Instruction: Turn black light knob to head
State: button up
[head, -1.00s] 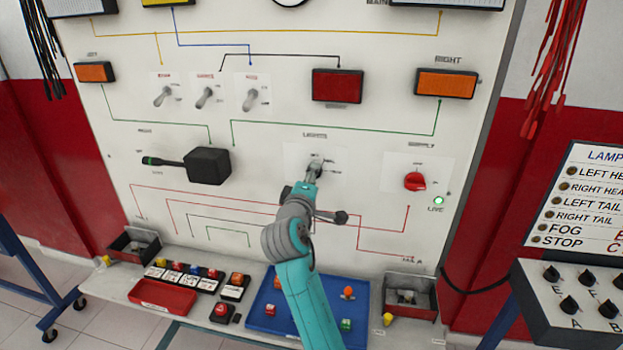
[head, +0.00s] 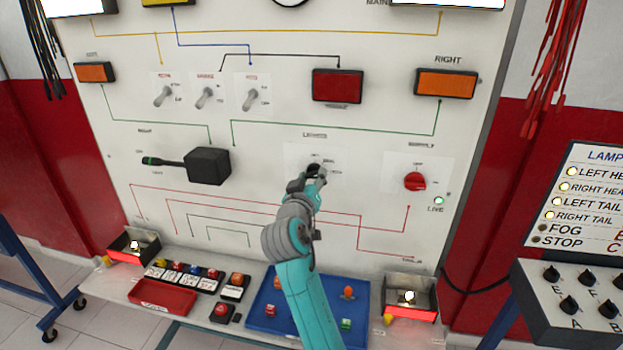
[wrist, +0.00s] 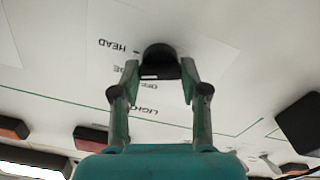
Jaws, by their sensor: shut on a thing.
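The black light knob (wrist: 160,64) is mounted on the white panel (head: 265,240), under the "LIGHTS" label. My gripper (wrist: 160,72) is shut on it, with one finger on each side of the knob in the wrist view. The labels around it read upside down there, with "HEAD" beside the knob's left side and "OFF" below it. The knob's pointing direction is hard to make out. In the head view my gripper (head: 317,176) covers most of the knob.
The top white lamps (head: 447,3) and lower red-lit tail lamp boxes (head: 410,312) glow. The red supply knob (head: 414,181) and a lit green "LIVE" lamp (head: 438,201) are right of my gripper. The black stalk box (head: 207,166) is left. A blue tray (head: 262,312) stands below.

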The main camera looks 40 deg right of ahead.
jog(key=shift+f+m, duration=0.1)
jog(key=shift+m, duration=2.1)
jog(key=o, duration=1.1)
jog(key=shift+o, duration=0.2)
jog(key=shift+a, duration=0.1)
jog(key=v, duration=1.2)
